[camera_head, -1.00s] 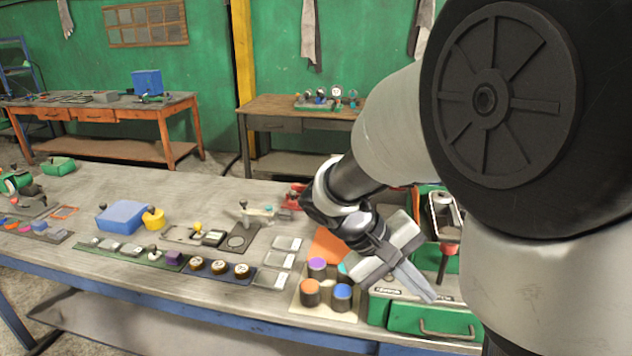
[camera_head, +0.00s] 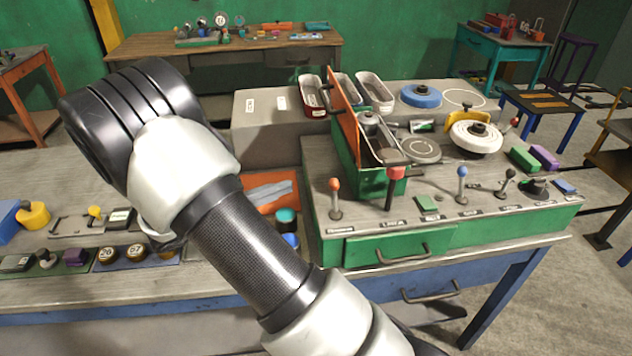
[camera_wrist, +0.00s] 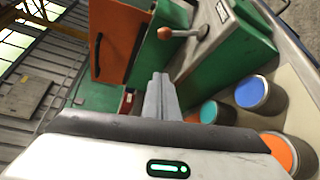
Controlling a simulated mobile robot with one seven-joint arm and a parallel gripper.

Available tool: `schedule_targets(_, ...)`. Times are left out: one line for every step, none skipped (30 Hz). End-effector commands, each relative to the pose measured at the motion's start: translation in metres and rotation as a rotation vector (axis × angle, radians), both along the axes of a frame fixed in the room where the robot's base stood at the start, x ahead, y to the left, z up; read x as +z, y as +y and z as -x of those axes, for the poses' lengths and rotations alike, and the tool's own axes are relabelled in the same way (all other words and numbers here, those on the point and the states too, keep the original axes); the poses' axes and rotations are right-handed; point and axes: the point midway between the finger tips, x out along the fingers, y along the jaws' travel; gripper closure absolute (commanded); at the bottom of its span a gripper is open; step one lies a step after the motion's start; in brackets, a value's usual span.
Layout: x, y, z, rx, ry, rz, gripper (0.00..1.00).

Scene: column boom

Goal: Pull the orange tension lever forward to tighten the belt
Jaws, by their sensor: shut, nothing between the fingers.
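The orange lever (camera_head: 335,190) stands upright on the front left of the green-and-grey console in the head view. In the wrist view the orange lever (camera_wrist: 166,33) shows its round knob and a pale shaft running to the right. My gripper (camera_wrist: 159,78) is shut and empty in the wrist view. Its fingertips lie just below the knob in that picture, and a gap shows between them. In the head view my arm crosses the left and middle, and my gripper cannot be made out. The belt cannot be clearly identified.
A red-topped lever (camera_head: 396,176), a blue lever (camera_head: 462,172) and a black lever (camera_head: 508,176) stand to the right on the console. An orange hinged panel (camera_head: 342,112) rises behind the orange lever.

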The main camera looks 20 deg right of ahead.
Motion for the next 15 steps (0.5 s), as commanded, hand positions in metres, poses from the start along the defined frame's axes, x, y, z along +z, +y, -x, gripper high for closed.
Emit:
schedule_targets(0.0,0.0,0.0,0.0,0.0,-0.001,1.0)
schedule_targets(0.0,0.0,0.0,-0.001,0.0,-0.001,1.0)
schedule_targets(0.0,-0.001,0.0,-0.001,0.0,-0.001,1.0)
schedule_targets(0.0,-0.001,0.0,-0.001,0.0,-0.001,1.0)
schedule_targets(0.0,-0.003,0.0,-0.002,0.0,0.0,1.0)
schedule_targets(0.0,-0.005,-0.001,-0.003,0.001,0.0,1.0)
schedule_targets(-0.001,-0.008,-0.001,-0.003,0.001,0.0,1.0)
schedule_targets(-0.001,-0.011,-0.002,-0.004,0.002,0.0,1.0)
schedule_targets(-0.002,-0.016,-0.003,-0.005,0.002,0.0,1.0)
schedule_targets(-0.002,-0.021,-0.004,-0.005,0.003,0.0,1.0)
schedule_targets(-0.003,-0.027,-0.005,-0.005,0.003,0.0,1.0)
schedule_targets(-0.004,-0.035,-0.006,-0.007,0.003,0.001,1.0)
schedule_targets(-0.005,-0.041,-0.008,-0.007,0.003,0.001,1.0)
schedule_targets(-0.006,-0.047,-0.009,-0.007,0.003,0.001,1.0)
schedule_targets(-0.007,-0.056,-0.011,-0.007,0.003,0.0,1.0)
